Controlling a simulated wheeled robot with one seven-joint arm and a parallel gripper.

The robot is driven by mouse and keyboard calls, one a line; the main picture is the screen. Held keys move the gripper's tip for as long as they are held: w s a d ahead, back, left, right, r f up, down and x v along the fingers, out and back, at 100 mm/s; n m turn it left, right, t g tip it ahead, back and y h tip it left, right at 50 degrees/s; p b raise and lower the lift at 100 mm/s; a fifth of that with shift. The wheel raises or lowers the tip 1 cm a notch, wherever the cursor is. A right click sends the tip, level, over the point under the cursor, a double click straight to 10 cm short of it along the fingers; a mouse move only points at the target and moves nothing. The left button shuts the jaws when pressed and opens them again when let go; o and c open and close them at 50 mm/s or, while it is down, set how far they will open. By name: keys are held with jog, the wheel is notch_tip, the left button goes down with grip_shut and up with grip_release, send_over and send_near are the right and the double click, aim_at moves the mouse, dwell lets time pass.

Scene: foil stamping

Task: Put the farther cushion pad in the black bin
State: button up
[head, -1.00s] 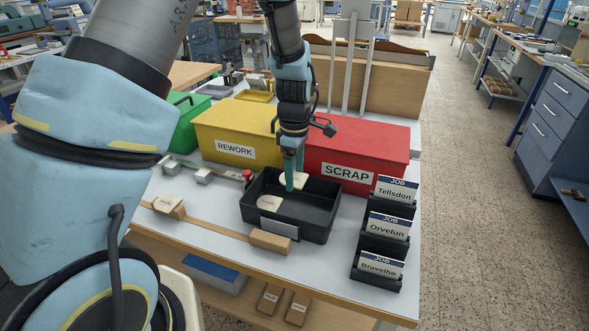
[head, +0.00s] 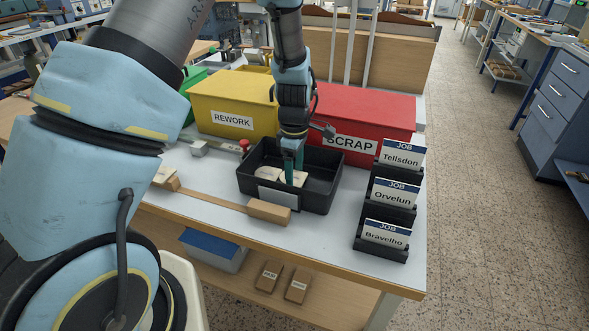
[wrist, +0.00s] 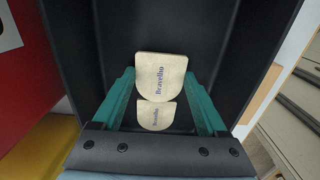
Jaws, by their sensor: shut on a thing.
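The black bin (head: 325,193) stands on the table. My gripper (head: 290,178) points down into it, shut on a pale cushion pad (head: 298,179). In the wrist view this pad (wrist: 160,75), printed "Bravelho", sits between the teal fingertips, low inside the bin; whether it touches the floor I cannot tell. A second pale pad (wrist: 155,115), also printed, lies in the bin, partly covered by the held one.
A yellow REWORK box (head: 232,105) and a red SCRAP box (head: 375,115) stand close behind the bin. A black card rack (head: 385,238) is at its right. A wooden strip with a block (head: 268,211) lies in front.

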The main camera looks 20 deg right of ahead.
jog(key=shift+f, duration=0.15)
jog(key=o, duration=1.2)
notch_tip(320, 180, up, 10)
jog(key=p, duration=0.8)
jog(key=shift+a, duration=0.1)
